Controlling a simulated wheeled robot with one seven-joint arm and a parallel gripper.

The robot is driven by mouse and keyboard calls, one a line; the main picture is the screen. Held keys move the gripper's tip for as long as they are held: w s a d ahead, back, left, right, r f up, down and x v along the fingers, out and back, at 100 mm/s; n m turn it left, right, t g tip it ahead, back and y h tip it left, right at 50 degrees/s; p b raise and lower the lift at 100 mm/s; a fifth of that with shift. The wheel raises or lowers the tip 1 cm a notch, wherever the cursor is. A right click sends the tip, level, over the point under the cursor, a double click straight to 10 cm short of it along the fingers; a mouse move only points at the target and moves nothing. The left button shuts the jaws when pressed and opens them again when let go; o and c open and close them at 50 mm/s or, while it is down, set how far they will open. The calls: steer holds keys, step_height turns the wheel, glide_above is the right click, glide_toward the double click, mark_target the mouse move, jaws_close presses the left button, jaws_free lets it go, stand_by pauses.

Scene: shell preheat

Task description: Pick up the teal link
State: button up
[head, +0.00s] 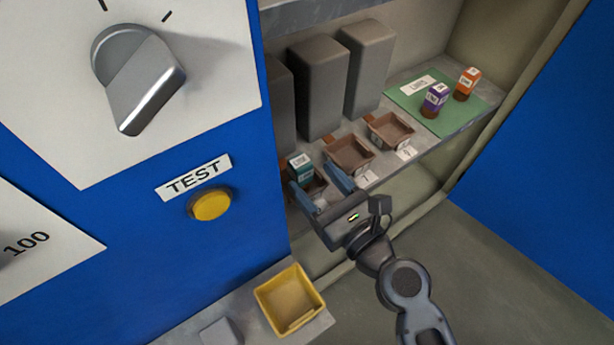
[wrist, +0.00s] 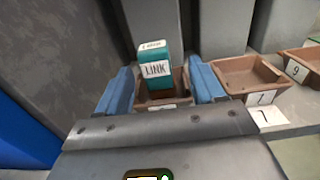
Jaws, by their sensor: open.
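The teal link (head: 300,168) is a small upright block with a white "LINK" label. It stands in the leftmost brown tray (head: 318,184) on the cabinet shelf. In the wrist view the teal link (wrist: 153,68) rises from its tray (wrist: 163,97), between the two blue fingers. My gripper (head: 319,178) is open, with one finger on each side of that tray. It also shows in the wrist view (wrist: 164,84). Space shows between the link and both fingers. The link's lower part is hidden in the tray.
Two more brown trays, a middle one (head: 350,154) and a right one (head: 390,130), sit along the shelf. Grey blocks (head: 318,88) stand behind them. A green mat (head: 467,117) holds a purple link (head: 434,100) and an orange link (head: 467,83). A yellow bin (head: 289,300) stands below.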

mark_target(295, 161)
steer(key=x, duration=0.6)
steer(key=shift+a+r, duration=0.1)
steer(key=shift+a, duration=0.3)
steer(key=shift+c, duration=0.3)
steer(key=c, duration=1)
steer(key=shift+c, duration=0.6)
steer(key=shift+r, duration=0.1)
